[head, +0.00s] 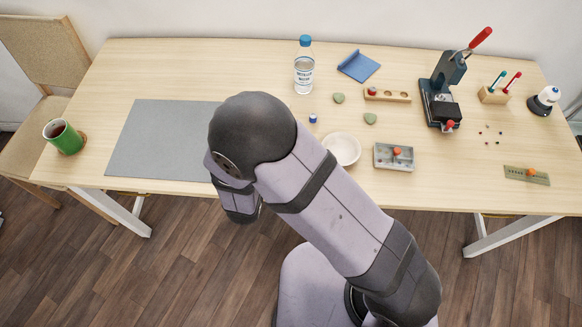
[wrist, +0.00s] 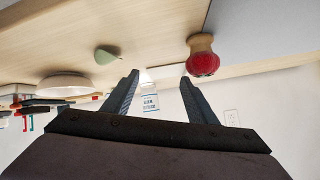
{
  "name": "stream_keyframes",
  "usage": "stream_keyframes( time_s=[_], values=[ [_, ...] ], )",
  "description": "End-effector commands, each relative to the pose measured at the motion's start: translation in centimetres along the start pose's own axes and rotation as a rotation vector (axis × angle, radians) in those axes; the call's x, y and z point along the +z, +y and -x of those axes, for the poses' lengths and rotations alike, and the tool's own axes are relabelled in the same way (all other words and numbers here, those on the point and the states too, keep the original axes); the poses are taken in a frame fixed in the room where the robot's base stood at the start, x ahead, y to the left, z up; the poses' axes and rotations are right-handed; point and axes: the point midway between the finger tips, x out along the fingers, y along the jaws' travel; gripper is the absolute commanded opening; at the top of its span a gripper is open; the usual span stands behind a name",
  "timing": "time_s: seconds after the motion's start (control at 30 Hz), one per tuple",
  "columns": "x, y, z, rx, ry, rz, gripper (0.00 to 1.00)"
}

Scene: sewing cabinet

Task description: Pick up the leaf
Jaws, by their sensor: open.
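Two small green leaf-shaped pieces lie on the table in the head view, one left of the wooden block (head: 338,98) and one in front of it (head: 370,118). One green piece (wrist: 106,56) shows in the wrist view, up and left of my fingertips; I cannot tell which of the two it is. My gripper (wrist: 159,78) is open, with nothing between its fingers, and stands apart from the green piece. In the head view my own arm hides the gripper.
A red-topped wooden object (wrist: 203,58) is near the right fingertip in the wrist view. A white bowl (head: 342,149), grey tray (head: 394,164), water bottle (head: 304,72) and wooden block (head: 386,95) surround the green pieces. A grey mat (head: 160,137) lies left.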

Motion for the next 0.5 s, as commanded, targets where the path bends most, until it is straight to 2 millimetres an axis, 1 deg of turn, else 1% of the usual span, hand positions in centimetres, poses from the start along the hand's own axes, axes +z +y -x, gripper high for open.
stream_keyframes(
  time_s=[0.03,0.17,0.2,0.27,0.4,0.5],
  values=[
    [0.8,0.2,0.6,0.002,0.053,0.020,0.52],
    [1.6,1.4,2.3,0.004,0.174,0.069,0.52],
    [1.9,2.0,2.8,0.002,0.197,0.090,0.52],
    [2.4,3.0,3.6,-0.006,0.219,0.127,0.52],
    [3.5,5.7,5.2,-0.032,0.243,0.220,0.52],
    [4.0,7.4,6.1,-0.054,0.257,0.277,0.52]
  ],
)
